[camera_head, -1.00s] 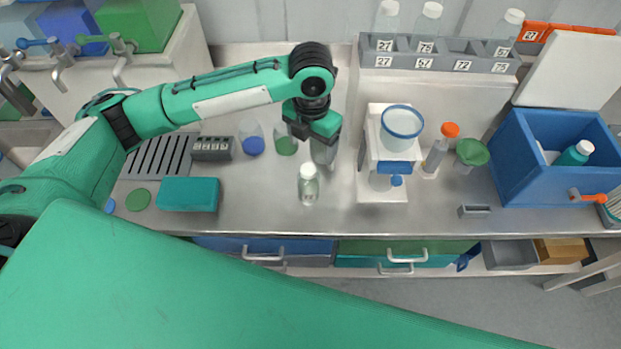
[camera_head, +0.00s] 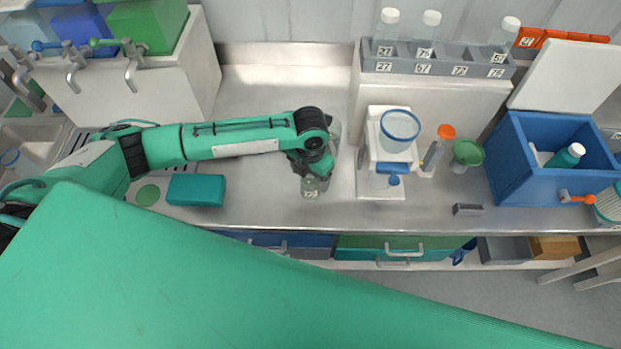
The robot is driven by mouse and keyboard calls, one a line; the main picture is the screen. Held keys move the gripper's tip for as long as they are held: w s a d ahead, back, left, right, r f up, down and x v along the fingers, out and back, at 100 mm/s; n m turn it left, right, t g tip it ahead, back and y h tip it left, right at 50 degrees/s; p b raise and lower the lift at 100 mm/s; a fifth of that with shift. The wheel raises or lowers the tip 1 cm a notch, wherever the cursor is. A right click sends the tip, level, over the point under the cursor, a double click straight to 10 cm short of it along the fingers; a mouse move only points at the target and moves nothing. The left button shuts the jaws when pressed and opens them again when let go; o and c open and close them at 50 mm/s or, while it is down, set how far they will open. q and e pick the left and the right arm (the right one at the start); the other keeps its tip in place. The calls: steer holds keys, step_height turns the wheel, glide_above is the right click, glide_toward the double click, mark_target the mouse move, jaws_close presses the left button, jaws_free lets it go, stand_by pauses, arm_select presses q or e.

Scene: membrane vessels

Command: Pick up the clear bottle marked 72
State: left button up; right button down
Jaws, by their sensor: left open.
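A small clear bottle (camera_head: 311,190) stands upright on the steel counter near its front edge. Its label is too small to read surely, and its top is hidden by my left gripper. My left gripper (camera_head: 316,176) is open and points down at the bottle's top; I cannot tell whether the fingers touch it. My right gripper is not in view. A grey rack (camera_head: 430,66) at the back has slots marked 27, 67, 72 and 75; the slot marked 72 is empty. White-capped clear bottles (camera_head: 388,24) stand in the other slots.
Right of the bottle is a white stand (camera_head: 381,188) with a blue-rimmed bowl (camera_head: 400,128). An orange-capped tube (camera_head: 436,150), a green funnel (camera_head: 467,152) and a blue bin (camera_head: 550,180) are farther right. A teal box (camera_head: 196,190) lies left.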

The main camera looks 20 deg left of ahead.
arm_select(q)
steer(key=shift+f, duration=0.4)
steer(key=shift+c, duration=0.5)
steer(key=c, duration=1.1)
steer(key=shift+r, duration=0.2)
